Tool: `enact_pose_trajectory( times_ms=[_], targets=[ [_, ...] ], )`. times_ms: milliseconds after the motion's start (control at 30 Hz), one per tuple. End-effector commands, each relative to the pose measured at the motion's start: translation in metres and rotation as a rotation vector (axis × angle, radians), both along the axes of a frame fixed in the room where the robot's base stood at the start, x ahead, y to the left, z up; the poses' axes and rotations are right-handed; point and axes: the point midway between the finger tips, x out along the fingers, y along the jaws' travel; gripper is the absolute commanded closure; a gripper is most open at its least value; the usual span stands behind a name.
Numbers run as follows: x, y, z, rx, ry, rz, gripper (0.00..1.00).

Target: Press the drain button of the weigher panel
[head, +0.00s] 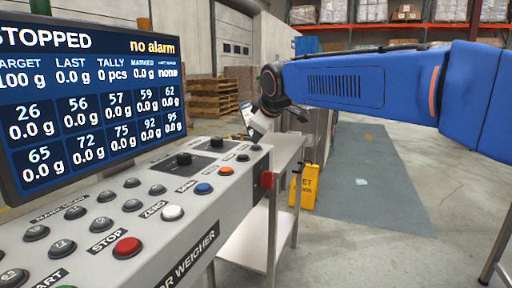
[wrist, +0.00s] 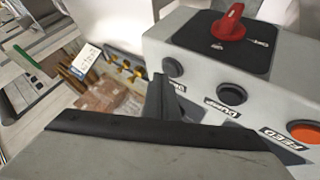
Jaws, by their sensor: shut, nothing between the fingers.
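The weigher panel (head: 165,215) is a grey sloped console with rows of buttons; it also shows in the wrist view (wrist: 190,38). I cannot read a drain label in either view. In the wrist view a black button (wrist: 172,67) sits just right of my gripper's dark fingertips (wrist: 163,88), its label mostly hidden. A second black button (wrist: 232,94) is labelled DUMP, and an orange button (wrist: 303,132) is labelled FEED. In the head view my gripper (head: 254,132) is shut and empty, pointing down at the panel's far end. I cannot tell whether it touches anything.
A screen (head: 92,95) reading STOPPED and no alarm stands behind the panel. A red rotary switch (wrist: 229,24) rises from the panel. The panel also bears red STOP (head: 127,247), white ZERO (head: 172,212) and blue (head: 204,188) buttons. A yellow sign (head: 303,188) stands on the floor.

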Motion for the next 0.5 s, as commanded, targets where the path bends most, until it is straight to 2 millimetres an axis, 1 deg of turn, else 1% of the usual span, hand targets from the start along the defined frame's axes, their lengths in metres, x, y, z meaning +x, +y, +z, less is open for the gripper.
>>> enact_pose_trajectory(
  times_ms=[500],
  targets=[
    [0.0000,-0.0001,-0.0050,0.000,0.000,0.000,1.00]
  ],
)
